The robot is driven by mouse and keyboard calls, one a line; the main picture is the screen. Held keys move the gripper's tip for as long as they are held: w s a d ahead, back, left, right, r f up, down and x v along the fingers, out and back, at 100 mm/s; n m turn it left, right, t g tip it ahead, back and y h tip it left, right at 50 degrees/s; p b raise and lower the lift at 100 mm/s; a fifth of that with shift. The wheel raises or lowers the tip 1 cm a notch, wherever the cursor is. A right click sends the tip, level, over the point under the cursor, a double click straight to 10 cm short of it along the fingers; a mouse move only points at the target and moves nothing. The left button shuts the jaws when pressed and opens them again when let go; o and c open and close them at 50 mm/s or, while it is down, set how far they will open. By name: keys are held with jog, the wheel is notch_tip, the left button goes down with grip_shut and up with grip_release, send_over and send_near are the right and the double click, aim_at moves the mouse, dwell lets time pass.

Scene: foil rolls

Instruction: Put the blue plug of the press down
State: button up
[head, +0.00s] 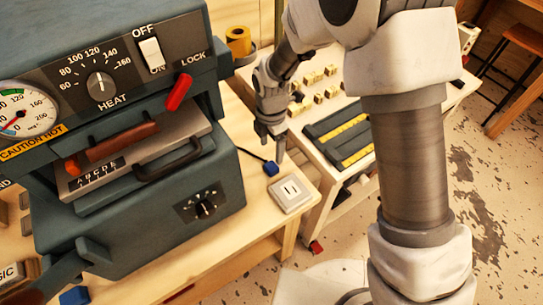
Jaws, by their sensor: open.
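The blue plug (271,168) rests on the wooden bench top, with its dark cord running off to the left towards the press. The press (140,240) is a large dark blue-green machine at the left. A pale socket plate (290,193) lies on the bench just to the right of and nearer than the plug. My gripper (270,147) points down just above and behind the plug. It is open and appears empty, with its fingertips close to the plug; whether they touch it cannot be told.
A white cart with small tan blocks (318,92) and a dark tray with yellow strips (340,132) stands behind. An orange roll (238,42) is at the back. Another blue object (75,296) lies at the lower left. The bench edge is close right of the socket plate.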

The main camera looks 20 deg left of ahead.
jog(key=shift+r, duration=2.1)
jog(key=shift+r, duration=0.1)
jog(key=s+d+r+m+t, duration=0.1)
jog(key=d+r+m+t, duration=0.1)
jog(key=d+r+m, duration=1.15)
jog(key=s+d+r+m+t, duration=0.3)
jog(key=s+d+r+m, duration=0.7)
jog(key=s+d+m, duration=0.3)
jog(key=shift+s+d+r+m+t, duration=0.15)
jog(key=shift+d+r+m+t, duration=0.25)
jog(key=shift+m, duration=0.35)
jog(key=shift+r+p, duration=0.85)
jog(key=shift+p, duration=0.15)
